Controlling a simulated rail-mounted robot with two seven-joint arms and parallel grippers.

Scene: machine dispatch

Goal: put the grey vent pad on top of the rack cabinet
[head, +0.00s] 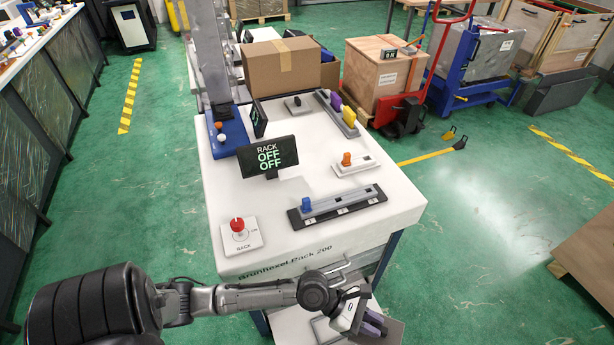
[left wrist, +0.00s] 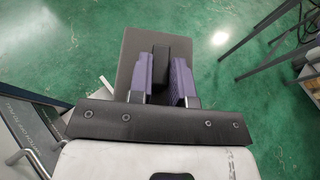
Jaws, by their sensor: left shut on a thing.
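My left gripper (head: 372,326) is at the lower middle of the head view, in front of the cabinet's near right side. In the left wrist view its purple fingers (left wrist: 168,80) are shut on the dark upright grip of the grey vent pad (left wrist: 134,48). The pad is a flat grey plate beyond the fingertips, partly hidden by them; a piece shows in the head view (head: 394,333). The white-topped cabinet (head: 232,193), lettered "Grünhexel Pack 200", carries a RACK display (head: 268,157) reading OFF OFF. My right gripper is not in view.
The cabinet top holds a red button (head: 238,226), a slotted strip with a blue slider (head: 340,203), an orange switch (head: 347,160) and a strip with colored levers (head: 340,112). A cardboard box (head: 282,70) stands behind. Green floor is open at right.

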